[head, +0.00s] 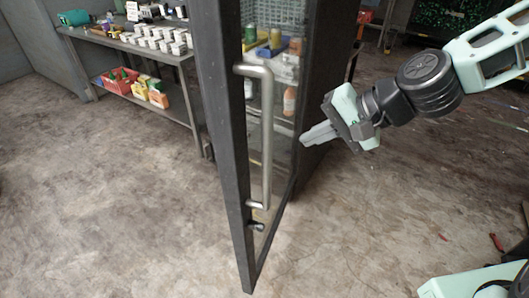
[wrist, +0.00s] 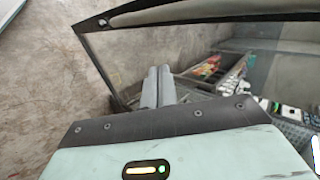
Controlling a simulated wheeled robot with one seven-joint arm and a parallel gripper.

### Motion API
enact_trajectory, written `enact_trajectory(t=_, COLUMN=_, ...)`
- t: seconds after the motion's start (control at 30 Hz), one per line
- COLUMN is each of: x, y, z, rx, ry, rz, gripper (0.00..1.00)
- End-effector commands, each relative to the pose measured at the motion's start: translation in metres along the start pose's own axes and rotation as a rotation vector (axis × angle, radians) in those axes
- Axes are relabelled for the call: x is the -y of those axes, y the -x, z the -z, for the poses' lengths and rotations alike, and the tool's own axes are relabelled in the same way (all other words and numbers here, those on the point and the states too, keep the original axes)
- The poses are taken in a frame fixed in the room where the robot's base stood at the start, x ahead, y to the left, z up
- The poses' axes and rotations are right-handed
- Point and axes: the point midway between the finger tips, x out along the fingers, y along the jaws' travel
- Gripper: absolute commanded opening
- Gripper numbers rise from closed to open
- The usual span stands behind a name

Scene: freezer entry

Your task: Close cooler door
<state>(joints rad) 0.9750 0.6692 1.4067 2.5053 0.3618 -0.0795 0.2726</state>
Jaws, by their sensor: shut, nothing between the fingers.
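The cooler door (head: 224,140) stands open in the head view, a dark-framed glass door seen nearly edge-on. A long metal bar handle (head: 267,140) runs up its face, with a small lock knob below. My gripper (head: 304,139) is to the right of the handle, its fingers shut and empty, pointing left toward the door. In the wrist view the shut fingers (wrist: 158,75) lie side by side in front of the glass door frame (wrist: 100,62). I cannot tell whether the fingertips touch the door.
A metal table (head: 130,42) with white boxes stands at the back left, with a red crate (head: 118,80) on its lower shelf. Bottles and cans show on shelves behind the glass. The concrete floor (head: 120,200) is clear in front and left of the door. A small red item (head: 497,242) lies on the floor at right.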

Motion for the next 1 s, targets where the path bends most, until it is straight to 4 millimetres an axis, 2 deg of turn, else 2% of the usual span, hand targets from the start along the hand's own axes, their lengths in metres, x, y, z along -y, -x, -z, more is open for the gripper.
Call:
enact_trajectory(t=0.27, x=0.0, y=-0.031, z=-0.002, rx=0.007, ry=0.003, rz=-0.001, gripper=0.0)
enact_trajectory(t=0.7, x=0.0, y=-0.1, z=-0.003, rx=0.008, ry=0.003, rz=-0.004, gripper=0.0)
enact_trajectory(t=0.8, x=0.012, y=-0.108, z=-0.002, rx=0.004, ry=0.003, rz=-0.003, gripper=0.0)
enact_trajectory(t=1.0, x=0.024, y=-0.122, z=-0.002, rx=0.004, ry=0.003, rz=-0.004, gripper=0.0)
